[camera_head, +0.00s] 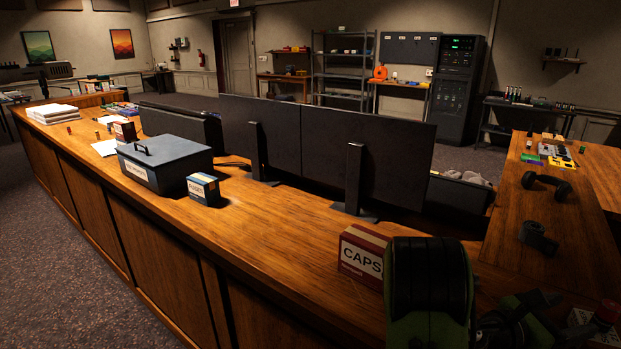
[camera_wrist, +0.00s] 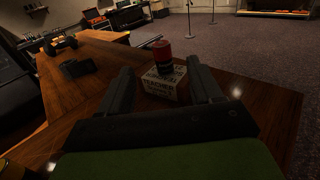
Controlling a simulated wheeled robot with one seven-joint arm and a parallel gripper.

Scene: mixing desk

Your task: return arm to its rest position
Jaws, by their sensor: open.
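My gripper (camera_wrist: 160,92) shows in the wrist view with its two dark fingers spread apart and nothing held between them. Beyond the fingertips, a small light box with dark print (camera_wrist: 165,84) sits on the wooden desk, with a red and black cylinder (camera_wrist: 162,56) on top of it. The box and cylinder appear between the fingers in the picture; I cannot tell the exact distance. In the head view, my green and black arm fills the lower right and the gripper's fingers are not clear.
A CAPS box (camera_head: 362,254) stands on the desk (camera_head: 290,250) close to my arm. Two monitors (camera_head: 325,150), a dark metal case (camera_head: 165,163) and a fuses box (camera_head: 203,188) stand farther left. A dark headset-like object (camera_head: 547,184) and a dark block (camera_head: 538,236) lie at right.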

